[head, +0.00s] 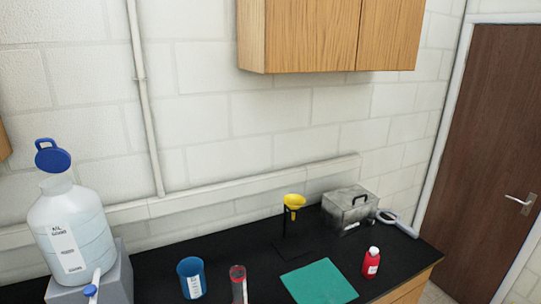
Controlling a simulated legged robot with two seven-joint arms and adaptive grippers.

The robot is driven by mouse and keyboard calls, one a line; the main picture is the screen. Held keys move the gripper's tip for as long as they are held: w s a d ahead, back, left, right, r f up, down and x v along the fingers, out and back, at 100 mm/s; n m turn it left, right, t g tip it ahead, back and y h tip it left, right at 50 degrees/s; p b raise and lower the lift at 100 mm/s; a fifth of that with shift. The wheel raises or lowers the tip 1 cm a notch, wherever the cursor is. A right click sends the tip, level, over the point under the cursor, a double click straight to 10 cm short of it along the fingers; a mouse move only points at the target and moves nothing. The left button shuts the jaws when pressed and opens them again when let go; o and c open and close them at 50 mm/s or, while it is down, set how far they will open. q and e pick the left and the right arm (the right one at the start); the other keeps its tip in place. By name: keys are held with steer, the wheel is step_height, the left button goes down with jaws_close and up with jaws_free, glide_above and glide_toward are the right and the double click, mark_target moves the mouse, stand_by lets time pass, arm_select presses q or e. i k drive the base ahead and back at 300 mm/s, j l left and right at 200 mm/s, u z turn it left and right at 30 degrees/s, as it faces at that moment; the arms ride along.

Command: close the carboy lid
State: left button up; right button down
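The carboy (84,223) is a large translucent jug with a white label, standing on a grey block (118,283) at the left of the head view. Its blue lid (54,159) is tilted up above the neck (57,185), with a loop handle at its top, so the mouth is uncovered. A spigot with a blue tip (90,291) sticks out low at its front. Neither of my grippers shows in the head view.
On the black counter (150,265) stand a blue cup (191,275), a red-topped cylinder (238,283), a yellow funnel on a stand (293,202), a metal box (350,205) and a red bottle (371,263). A green mat (319,283) lies in front. A wooden cabinet (330,35) hangs above.

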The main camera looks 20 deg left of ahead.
mark_target(53, 160)
steer(key=u, duration=2.2)
